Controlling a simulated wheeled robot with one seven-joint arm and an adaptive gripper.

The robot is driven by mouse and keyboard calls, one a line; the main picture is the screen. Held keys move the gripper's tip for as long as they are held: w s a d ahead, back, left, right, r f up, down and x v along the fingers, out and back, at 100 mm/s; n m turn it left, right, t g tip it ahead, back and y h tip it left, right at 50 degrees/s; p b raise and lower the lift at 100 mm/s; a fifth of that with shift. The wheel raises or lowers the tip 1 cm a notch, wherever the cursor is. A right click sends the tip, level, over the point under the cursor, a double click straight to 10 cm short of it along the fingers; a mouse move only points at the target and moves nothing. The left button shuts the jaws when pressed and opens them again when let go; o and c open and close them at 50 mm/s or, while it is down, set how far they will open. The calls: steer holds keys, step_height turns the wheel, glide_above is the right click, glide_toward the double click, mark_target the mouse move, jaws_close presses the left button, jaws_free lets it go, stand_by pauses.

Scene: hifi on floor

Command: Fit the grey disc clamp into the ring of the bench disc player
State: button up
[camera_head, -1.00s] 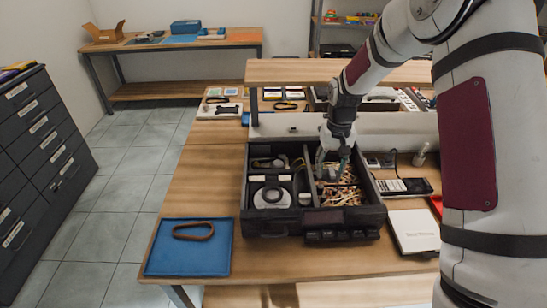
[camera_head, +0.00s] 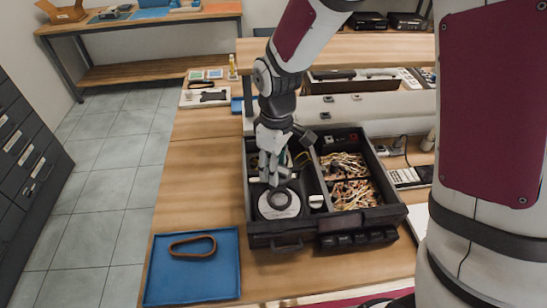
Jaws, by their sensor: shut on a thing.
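The bench disc player (camera_head: 262,232) is a black open box on the wooden bench. Its front left compartment holds a light round platter with a dark ring (camera_head: 279,199) at its centre. My gripper (camera_head: 271,181) points down over this compartment, at the back edge of the platter in the picture. It is shut on the grey disc clamp, which the fingers mostly hide, so its tilt cannot be told. I cannot tell whether the clamp touches the ring.
Compartments with tangled wires (camera_head: 350,194) lie to the right of the ring. A blue mat (camera_head: 193,275) with a brown band (camera_head: 192,246) lies at the front left. A raised shelf (camera_head: 340,50) stands behind the box.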

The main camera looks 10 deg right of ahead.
steer(key=shift+f+b, duration=2.2)
steer(key=shift+f, duration=1.9)
steer(key=shift+f+b, duration=0.35)
steer(key=shift+f, duration=0.5)
steer(key=o, duration=1.1)
steer(key=shift+w+r, duration=0.1)
step_height(320, 180, up, 12)
steer(key=shift+d+f, duration=0.1)
steer(key=shift+r+p, duration=2.3)
steer(key=shift+r, duration=1.2)
